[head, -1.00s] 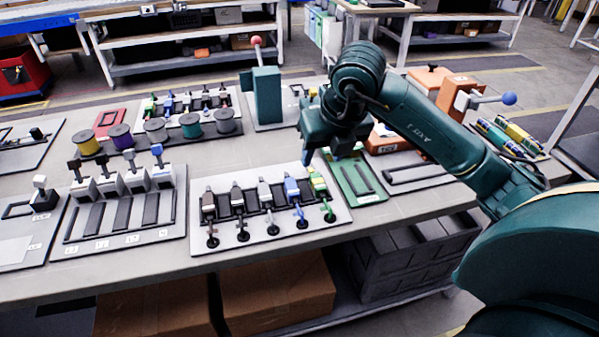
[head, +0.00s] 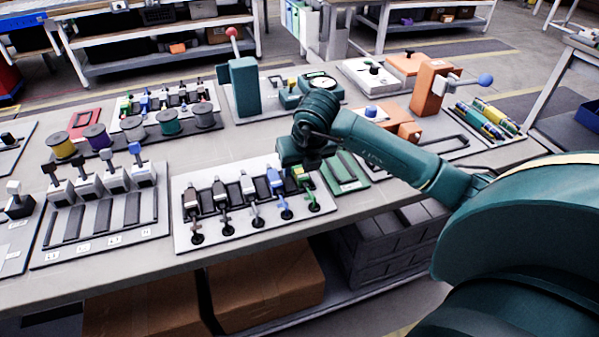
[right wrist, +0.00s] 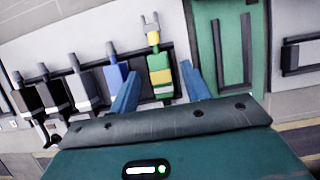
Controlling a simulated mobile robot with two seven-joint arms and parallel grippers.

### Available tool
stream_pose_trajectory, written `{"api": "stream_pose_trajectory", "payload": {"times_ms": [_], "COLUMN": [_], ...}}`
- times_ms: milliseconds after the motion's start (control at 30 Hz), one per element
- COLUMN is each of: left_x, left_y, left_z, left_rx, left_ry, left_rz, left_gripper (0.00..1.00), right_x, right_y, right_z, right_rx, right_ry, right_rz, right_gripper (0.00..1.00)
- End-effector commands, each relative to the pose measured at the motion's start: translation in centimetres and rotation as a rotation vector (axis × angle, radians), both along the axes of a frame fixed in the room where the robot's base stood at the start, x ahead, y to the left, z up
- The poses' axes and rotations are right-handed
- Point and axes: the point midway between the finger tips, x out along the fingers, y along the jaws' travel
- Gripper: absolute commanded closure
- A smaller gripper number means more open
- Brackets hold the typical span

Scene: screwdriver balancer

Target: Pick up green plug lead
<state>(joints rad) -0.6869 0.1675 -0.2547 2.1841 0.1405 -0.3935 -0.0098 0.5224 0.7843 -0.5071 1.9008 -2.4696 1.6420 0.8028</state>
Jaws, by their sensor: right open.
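The green plug lead (head: 306,187), green with a yellow band, stands at the right end of a row of plug leads on a white board (head: 185,240). In the right wrist view the green plug lead (right wrist: 160,72) lies between the two blue fingers of my open right gripper (right wrist: 158,88), which are apart from its sides. In the head view my right gripper (head: 300,165) is right above and behind the green plug lead and partly hides its top. A blue plug lead (head: 276,183) sits just left of it, close to the left finger. My left gripper is not in view.
Grey, white and black plug leads (head: 248,190) fill the rest of the row. A green tray (head: 347,180) lies right of the board. Behind stand wire spools (head: 168,122) and a teal press (head: 243,85). The front table strip is bare.

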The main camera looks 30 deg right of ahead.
Motion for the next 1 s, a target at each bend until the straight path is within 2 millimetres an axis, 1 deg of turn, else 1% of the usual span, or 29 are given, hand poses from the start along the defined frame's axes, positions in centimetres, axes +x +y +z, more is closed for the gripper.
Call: {"api": "stream_pose_trajectory", "payload": {"times_ms": [33, 100, 333, 867, 900, 1000], "left_x": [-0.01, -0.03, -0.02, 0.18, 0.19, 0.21], "left_y": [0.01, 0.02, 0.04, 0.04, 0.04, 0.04], "left_z": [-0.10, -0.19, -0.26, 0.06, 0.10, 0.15], "left_rx": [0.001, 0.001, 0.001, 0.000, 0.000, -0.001], "left_ry": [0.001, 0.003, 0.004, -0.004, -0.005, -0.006], "left_rz": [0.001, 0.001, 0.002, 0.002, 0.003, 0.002], "left_gripper": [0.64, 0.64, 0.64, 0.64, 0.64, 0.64], "right_x": [0.15, 0.30, 0.32, 0.32, 0.33, 0.33], "right_y": [-0.03, -0.04, -0.05, -0.06, -0.06, -0.06], "right_z": [-0.49, -0.77, -0.81, -0.76, -0.74, -0.74], "right_rx": [0.001, 0.000, -0.001, 0.000, 0.000, 0.000], "right_ry": [0.001, 0.000, -0.001, -0.001, -0.002, -0.002], "right_rz": [-0.001, 0.000, 0.001, 0.000, 0.000, 0.000], "right_gripper": [0.53, 0.53, 0.54, 0.97, 0.99, 0.99]}}
